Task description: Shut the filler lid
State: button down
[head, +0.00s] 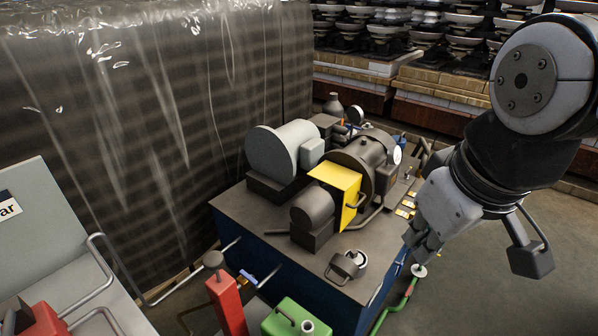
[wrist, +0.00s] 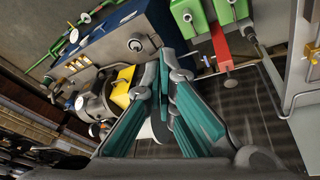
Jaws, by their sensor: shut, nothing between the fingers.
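The filler (head: 348,264) is a small round dark fitting with a pale ring, on the front part of the blue tank's grey top (head: 285,235). A dark flap at its side looks like the lid, standing tilted; its exact angle is hard to tell. The filler also shows in the wrist view (wrist: 136,44), just left of the fingertips. My gripper (head: 419,246) is to the right of the filler in the head view, apart from it, near the tank's right edge. In the wrist view my gripper (wrist: 170,76) has its fingers together, with nothing held.
A yellow guard (head: 336,193) and a grey motor (head: 283,150) stand behind the filler on the tank. A red post (head: 227,304) and a green box (head: 296,318) stand in front. Wrapped stacks (head: 150,120) fill the left.

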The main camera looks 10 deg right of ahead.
jog(key=w+a+f+n+g+b, duration=0.25)
jog(key=w+f+n+b, duration=0.45)
jog(key=w+f+n, duration=0.65)
jog(key=n+b, duration=0.7)
jog(key=n, duration=0.3)
send_near(327, 276)
notch_tip(327, 276, up, 2)
jog(key=s+a, duration=0.2)
jog(key=a, duration=0.1)
jog(key=shift+g, duration=0.45)
jog(key=f+b, duration=0.1)
jog(key=f, duration=0.2)
jog(key=w+d+f+b, duration=0.1)
jog(key=f, duration=0.2)
jog(key=w+d+f+b, duration=0.1)
jog(key=f, duration=0.1)
jog(key=shift+d+f, duration=0.1)
jog(key=shift+f, duration=0.3)
jog(key=shift+w+d+r, duration=0.3)
jog(key=shift+w+d, duration=0.15)
jog(key=shift+w, duration=0.05)
jog(key=shift+w+d, duration=0.15)
jog(key=shift+r, duration=0.1)
